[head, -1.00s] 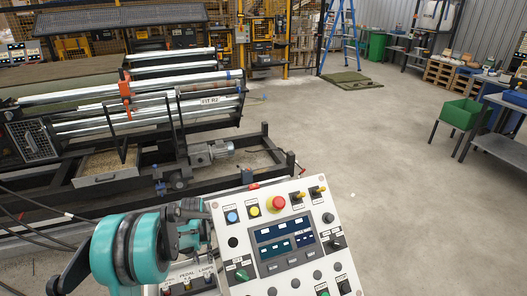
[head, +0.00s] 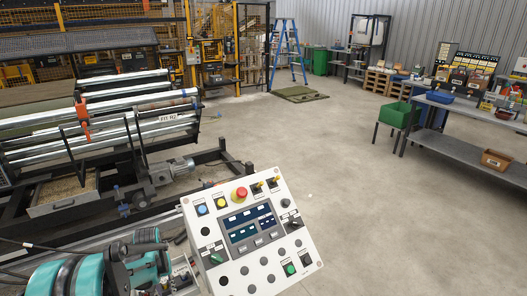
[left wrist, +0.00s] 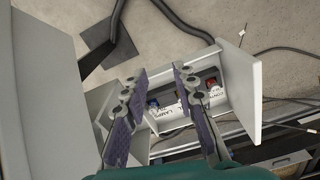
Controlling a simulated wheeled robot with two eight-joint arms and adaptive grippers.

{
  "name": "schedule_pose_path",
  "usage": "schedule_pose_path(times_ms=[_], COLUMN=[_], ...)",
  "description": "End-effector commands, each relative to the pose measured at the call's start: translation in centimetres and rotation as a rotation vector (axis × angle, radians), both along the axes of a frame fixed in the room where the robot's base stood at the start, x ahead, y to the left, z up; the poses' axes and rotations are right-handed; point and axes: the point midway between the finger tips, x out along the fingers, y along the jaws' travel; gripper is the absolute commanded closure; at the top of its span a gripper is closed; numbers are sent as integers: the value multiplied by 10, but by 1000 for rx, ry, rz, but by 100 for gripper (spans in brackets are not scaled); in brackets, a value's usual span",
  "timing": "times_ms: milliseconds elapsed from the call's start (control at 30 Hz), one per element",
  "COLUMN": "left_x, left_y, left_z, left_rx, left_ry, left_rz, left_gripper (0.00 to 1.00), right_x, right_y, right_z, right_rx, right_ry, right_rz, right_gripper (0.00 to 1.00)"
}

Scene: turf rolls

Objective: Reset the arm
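My left arm, teal and dark grey, enters the head view at the lower left, beside the white control panel (head: 252,236). In the left wrist view my left gripper (left wrist: 160,72) is open, its two purple-padded fingers apart with nothing between them. Beyond the fingers is a small white box (left wrist: 237,98) with a red switch (left wrist: 212,84), a blue switch (left wrist: 153,104) and labels partly hidden by the fingers. I cannot tell how far the fingertips are from the box. My right gripper is in neither view.
A roller machine (head: 100,120) with a dark frame stands at the left. A blue stepladder (head: 288,50) and green turf pieces (head: 300,94) are at the back. The floor between is clear.

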Motion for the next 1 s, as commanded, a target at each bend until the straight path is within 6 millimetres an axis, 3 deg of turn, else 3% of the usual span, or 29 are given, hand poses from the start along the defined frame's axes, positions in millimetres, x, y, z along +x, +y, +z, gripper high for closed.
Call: schedule_pose_path(times_ms=[267, 567, 767, 1000], left_x=[-6, -24, -55, -112], left_y=[-13, -39, -69, -109], left_z=[28, 76, 123, 166], left_rx=[11, 32, 53, 80], left_ry=[-41, -123, -222, -379], left_rz=[-26, -75, -133, -222], left_gripper=[72, 72, 72, 72], right_x=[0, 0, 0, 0], right_y=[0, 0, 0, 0], right_z=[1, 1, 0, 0], right_rx=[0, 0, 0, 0], right_ry=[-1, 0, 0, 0], right_rz=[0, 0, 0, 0], right_gripper=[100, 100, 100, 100])
